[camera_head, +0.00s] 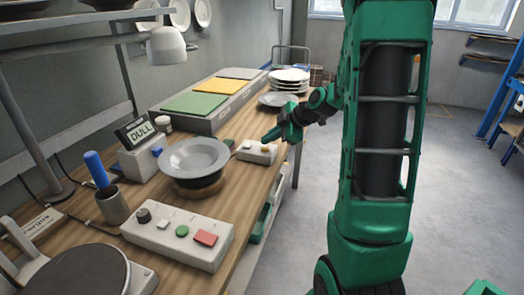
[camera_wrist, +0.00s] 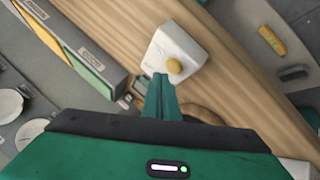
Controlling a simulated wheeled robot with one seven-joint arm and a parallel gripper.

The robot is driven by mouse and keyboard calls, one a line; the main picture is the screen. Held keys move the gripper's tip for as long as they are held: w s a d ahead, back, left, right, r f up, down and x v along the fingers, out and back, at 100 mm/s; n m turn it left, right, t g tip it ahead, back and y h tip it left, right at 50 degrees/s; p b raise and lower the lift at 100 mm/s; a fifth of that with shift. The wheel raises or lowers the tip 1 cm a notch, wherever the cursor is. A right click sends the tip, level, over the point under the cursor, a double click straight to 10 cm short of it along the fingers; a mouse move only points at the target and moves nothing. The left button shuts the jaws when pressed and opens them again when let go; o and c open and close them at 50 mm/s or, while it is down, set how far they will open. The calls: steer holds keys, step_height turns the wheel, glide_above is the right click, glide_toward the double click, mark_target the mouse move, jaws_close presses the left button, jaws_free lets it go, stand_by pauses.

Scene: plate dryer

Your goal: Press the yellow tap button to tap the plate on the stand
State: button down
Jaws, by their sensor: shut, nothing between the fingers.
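The yellow tap button (camera_wrist: 174,66) sits on a small white box (camera_wrist: 186,48) on the wooden table; in the head view the white box (camera_head: 250,154) stands right of the plate, with the button (camera_head: 265,148) on its top. The grey plate (camera_head: 194,158) rests on a round wooden stand (camera_head: 200,190). My gripper (camera_head: 270,138) is shut and empty, above the box. In the wrist view its fingertips (camera_wrist: 161,78) show beside the button; I cannot tell whether they touch it. The gripper body hides most of the plate in the wrist view.
A control box (camera_head: 178,236) with several buttons lies at the table's front. A "DULL" display (camera_head: 140,131) stands behind the plate. A cup with a blue-handled tool (camera_head: 113,205) is at left. Coloured panels (camera_head: 195,102) and stacked plates (camera_head: 289,76) lie further back.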

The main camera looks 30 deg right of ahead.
mark_target(268, 151)
steer(key=shift+r, duration=2.5)
steer(key=s+a+f+m+g+h, duration=0.1)
steer(key=s+a+m+g, duration=0.1)
steer(key=s+m, duration=0.4)
steer(key=s+a+f+m+g+h, duration=0.1)
steer(key=s+m+g, duration=0.3)
steer(key=s, duration=1.3)
steer(key=s+a+f+m+g+h, duration=0.1)
steer(key=s+a+m+g, duration=0.1)
steer(key=s+m, duration=0.7)
steer(key=s+a, duration=0.1)
steer(key=s, duration=0.2)
steer(key=shift+f+g, duration=0.2)
steer(key=shift+g, duration=0.2)
steer(key=shift+a, duration=0.1)
